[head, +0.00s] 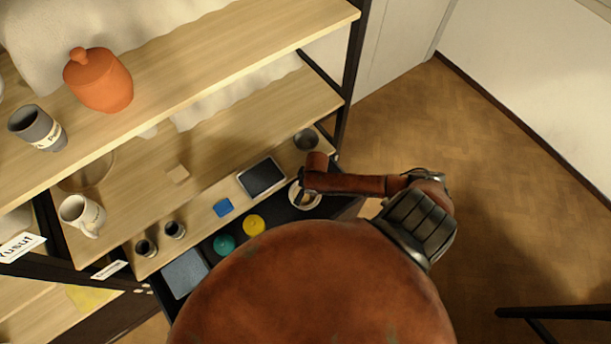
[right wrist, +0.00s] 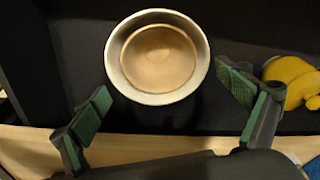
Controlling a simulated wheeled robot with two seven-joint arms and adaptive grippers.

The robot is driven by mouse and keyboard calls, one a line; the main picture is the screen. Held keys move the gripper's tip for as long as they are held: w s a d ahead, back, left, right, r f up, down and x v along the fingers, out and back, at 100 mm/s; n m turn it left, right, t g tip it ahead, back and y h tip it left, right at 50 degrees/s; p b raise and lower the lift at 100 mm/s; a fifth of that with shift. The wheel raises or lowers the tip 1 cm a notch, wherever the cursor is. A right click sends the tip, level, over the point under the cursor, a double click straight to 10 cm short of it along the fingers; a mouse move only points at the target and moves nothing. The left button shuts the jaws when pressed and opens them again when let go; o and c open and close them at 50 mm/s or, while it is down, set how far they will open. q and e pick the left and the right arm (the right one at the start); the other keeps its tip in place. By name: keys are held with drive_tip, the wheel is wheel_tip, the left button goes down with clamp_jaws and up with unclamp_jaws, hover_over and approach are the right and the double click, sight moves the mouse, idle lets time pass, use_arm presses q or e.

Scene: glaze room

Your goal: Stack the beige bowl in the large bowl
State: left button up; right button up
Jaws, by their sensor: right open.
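The large bowl (right wrist: 114,62), pale grey-white and round, stands upright on a dark surface in the right wrist view. The beige bowl (right wrist: 158,58) appears to sit inside it, with a ring of the large bowl showing all round. In the head view a pale rim of the bowls (head: 313,200) shows partly, beneath my right gripper (head: 302,196). In the right wrist view my right gripper (right wrist: 166,103) is open, its green-padded fingers apart on either side of the bowls' near edge, with nothing between them held. My left gripper is not in view.
A yellow object (right wrist: 290,80) lies right of the right finger; it also shows in the head view (head: 253,225), near a teal object (head: 224,244). A dark tablet (head: 262,177), a blue block (head: 223,207) and a grey cup (head: 306,140) are nearby. A wooden shelf (head: 215,60) overhangs.

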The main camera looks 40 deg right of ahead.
wheel_tip(320, 180, up, 12)
drive_tip(key=s+p, duration=0.1)
drive_tip(key=p, duration=0.2)
drive_tip(key=shift+s+d+f, duration=0.2)
drive_tip(key=shift+s+d, duration=0.1)
drive_tip(key=shift+d, duration=0.1)
